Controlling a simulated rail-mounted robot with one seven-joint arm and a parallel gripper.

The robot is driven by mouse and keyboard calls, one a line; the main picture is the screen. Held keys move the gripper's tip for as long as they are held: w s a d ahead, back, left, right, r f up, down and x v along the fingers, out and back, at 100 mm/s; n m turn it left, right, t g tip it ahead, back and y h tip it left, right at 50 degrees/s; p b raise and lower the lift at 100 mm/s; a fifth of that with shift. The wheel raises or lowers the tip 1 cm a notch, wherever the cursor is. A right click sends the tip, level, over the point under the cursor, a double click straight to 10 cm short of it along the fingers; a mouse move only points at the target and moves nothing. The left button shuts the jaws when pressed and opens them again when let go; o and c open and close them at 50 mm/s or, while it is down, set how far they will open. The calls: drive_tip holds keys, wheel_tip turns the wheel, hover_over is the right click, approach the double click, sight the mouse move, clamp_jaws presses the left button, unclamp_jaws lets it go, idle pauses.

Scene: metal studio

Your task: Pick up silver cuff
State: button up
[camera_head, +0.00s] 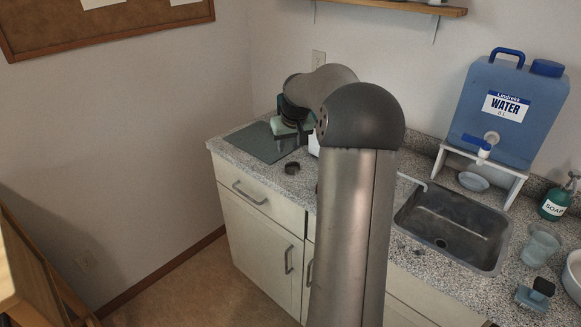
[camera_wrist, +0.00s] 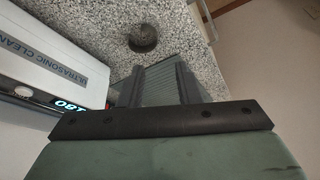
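A small dark grey, ring-like piece (camera_head: 292,167) lies on the speckled counter near its front edge; it looks like the cuff, though it shows dark rather than bright silver. In the wrist view it is a round dark shape (camera_wrist: 143,38) at the top, beyond my fingertips and apart from them. My gripper (camera_wrist: 157,72) has its two dark fingers spread with nothing between them. In the head view the gripper's green body (camera_head: 289,127) is behind the cuff, over the dark mat; its fingertips are not clear there.
The dark mat (camera_head: 252,143) lies at the counter's left end. A white ultrasonic cleaner (camera_wrist: 55,55) stands close to my gripper on the left in the wrist view. A sink (camera_head: 455,222), water tank (camera_head: 512,125) and soap bottle (camera_head: 556,203) are to the right.

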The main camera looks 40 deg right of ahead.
approach(286, 165)
drive_tip(key=f, duration=0.1)
drive_tip(key=a+f, duration=0.1)
drive_tip(key=shift+w+a+f+p, duration=0.1)
drive_tip(key=shift+a+f+p, duration=0.1)
drive_tip(key=shift+f+p, duration=0.15)
drive_tip(key=x, duration=0.2)
drive_tip(key=p+x, duration=0.1)
drive_tip(key=x, duration=0.1)
drive_tip(key=shift+s+d+f, duration=0.1)
drive_tip(key=shift+s+d, duration=0.15)
drive_tip(key=shift+d, duration=0.1)
drive_tip(key=shift+w+f, duration=0.25)
drive_tip(key=shift+f, duration=0.25)
clamp_jaws()
